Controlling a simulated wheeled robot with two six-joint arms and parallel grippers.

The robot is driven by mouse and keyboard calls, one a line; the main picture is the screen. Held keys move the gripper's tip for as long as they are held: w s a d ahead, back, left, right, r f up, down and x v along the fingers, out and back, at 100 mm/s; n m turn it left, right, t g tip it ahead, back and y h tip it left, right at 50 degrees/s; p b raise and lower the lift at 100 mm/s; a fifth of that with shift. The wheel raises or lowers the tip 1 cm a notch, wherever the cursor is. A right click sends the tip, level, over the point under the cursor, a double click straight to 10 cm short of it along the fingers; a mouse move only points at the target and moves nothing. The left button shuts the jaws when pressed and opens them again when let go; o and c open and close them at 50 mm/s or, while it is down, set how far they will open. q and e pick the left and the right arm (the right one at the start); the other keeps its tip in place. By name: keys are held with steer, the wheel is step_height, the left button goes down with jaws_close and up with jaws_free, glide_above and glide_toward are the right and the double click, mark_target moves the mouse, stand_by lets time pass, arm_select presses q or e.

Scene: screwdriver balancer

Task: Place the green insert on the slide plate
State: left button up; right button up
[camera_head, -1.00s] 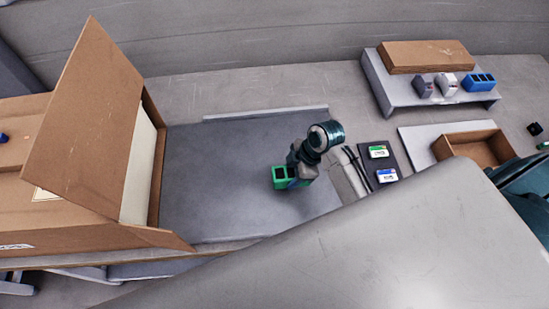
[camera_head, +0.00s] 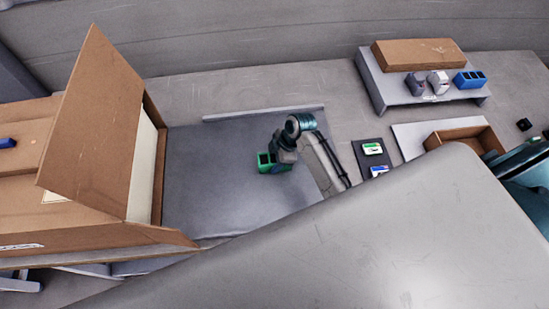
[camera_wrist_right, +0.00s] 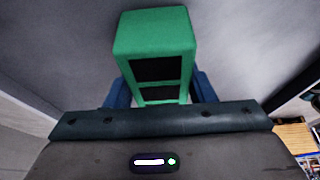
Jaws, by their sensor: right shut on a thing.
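The green insert (camera_head: 264,158) is a small block with two dark square openings. My right gripper (camera_head: 276,165) is shut on it over the slide plate, which I take to be the large grey plate (camera_head: 215,205). In the right wrist view the insert (camera_wrist_right: 155,35) stands out between the two blue fingers (camera_wrist_right: 160,92), with grey surface behind it. I cannot tell whether the insert touches the plate or hangs just above it. My left gripper is not in view.
An open cardboard box (camera_head: 95,120) stands left of the plate. A raised ledge (camera_head: 265,113) runs along the plate's far edge. At right are a dark mat (camera_head: 371,160) with cards, a small open carton (camera_head: 465,135) and a grey stand (camera_head: 430,95). A grey surface covers the foreground.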

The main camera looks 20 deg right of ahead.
steer(key=shift+f, duration=0.15)
steer(key=o, duration=0.9)
steer(key=shift+o, duration=0.2)
steer(key=b+v, duration=0.2)
steer(key=v, duration=1)
